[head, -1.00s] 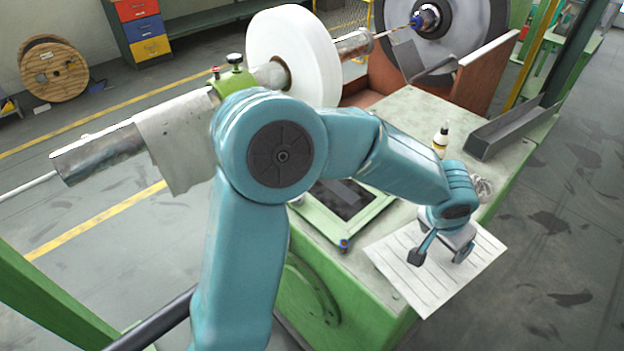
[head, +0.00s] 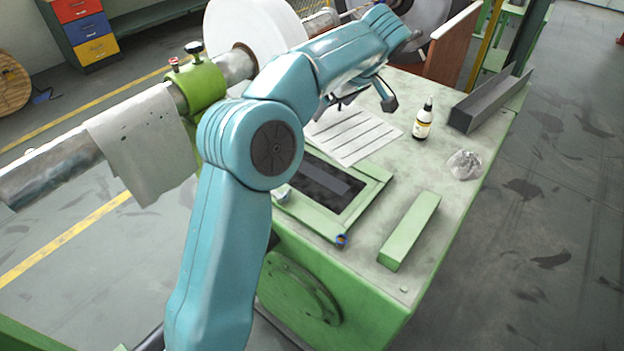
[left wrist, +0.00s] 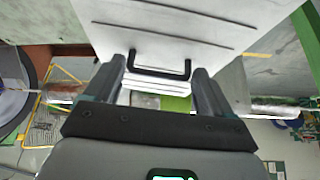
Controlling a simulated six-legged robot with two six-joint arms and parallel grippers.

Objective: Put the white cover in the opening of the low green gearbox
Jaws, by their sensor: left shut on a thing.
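The white cover (head: 355,138) is a flat plate with dark slots and a black handle (left wrist: 160,72). My left gripper (head: 364,103) is shut on the cover's handle, and it also shows in the left wrist view (left wrist: 158,78). The cover appears just beyond the far side of the opening (head: 318,184), hiding part of that edge; its height above the gearbox is hard to judge. The opening is dark and rectangular, with a raised green frame, in the top of the low green gearbox (head: 325,290). My right gripper is out of view.
On the gearbox top are a green bar (head: 410,230), a dropper bottle (head: 424,120), a clear crumpled lump (head: 465,164) and a grey channel (head: 488,98). A small blue-orange item (head: 341,240) sits at the frame's near corner. A cloth-draped shaft (head: 150,145) runs along the left.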

